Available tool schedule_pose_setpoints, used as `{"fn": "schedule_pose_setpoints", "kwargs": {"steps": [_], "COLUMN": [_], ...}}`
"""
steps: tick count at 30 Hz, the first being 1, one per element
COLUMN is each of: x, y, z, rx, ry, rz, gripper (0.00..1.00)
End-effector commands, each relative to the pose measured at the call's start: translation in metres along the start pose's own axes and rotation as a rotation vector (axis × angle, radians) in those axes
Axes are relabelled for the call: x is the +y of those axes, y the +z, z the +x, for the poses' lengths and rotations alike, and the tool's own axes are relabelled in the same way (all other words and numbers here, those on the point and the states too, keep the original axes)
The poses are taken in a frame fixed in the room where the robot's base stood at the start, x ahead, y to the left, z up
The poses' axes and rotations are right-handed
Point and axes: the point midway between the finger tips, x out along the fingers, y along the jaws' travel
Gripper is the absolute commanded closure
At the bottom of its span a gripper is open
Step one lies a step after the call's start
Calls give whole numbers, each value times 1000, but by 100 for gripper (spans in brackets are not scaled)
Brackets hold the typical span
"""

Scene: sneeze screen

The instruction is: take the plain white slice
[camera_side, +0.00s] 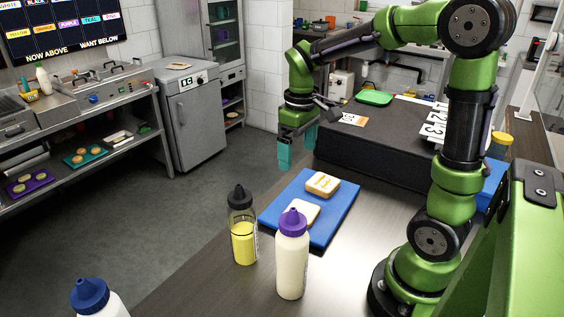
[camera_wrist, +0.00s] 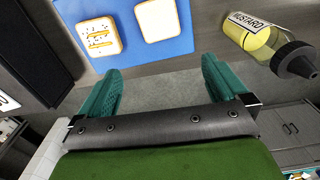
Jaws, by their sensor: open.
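The plain white slice (camera_side: 304,212) lies on the near part of the blue board (camera_side: 330,229), partly hidden behind the purple-capped bottle in the side view. In the wrist view the plain slice (camera_wrist: 163,19) is at the top, cut by the frame edge. Between the fingers (camera_wrist: 162,75) only grey floor shows.
A mustard bottle (camera_side: 243,240) and a purple-capped white bottle (camera_side: 291,262) stand at the board's near side. A blue-capped bottle (camera_side: 97,297) is at lower left. A black box (camera_side: 370,145) with cards and a green lid stands behind the board.

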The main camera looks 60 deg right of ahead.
Motion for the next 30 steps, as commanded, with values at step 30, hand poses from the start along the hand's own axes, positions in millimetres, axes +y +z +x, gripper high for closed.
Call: {"fn": "schedule_pose_setpoints", "kwargs": {"steps": [30], "x": [-1], "y": [8], "z": [124], "rx": [-22], "ry": [0], "rz": [-97], "gripper": [0]}}
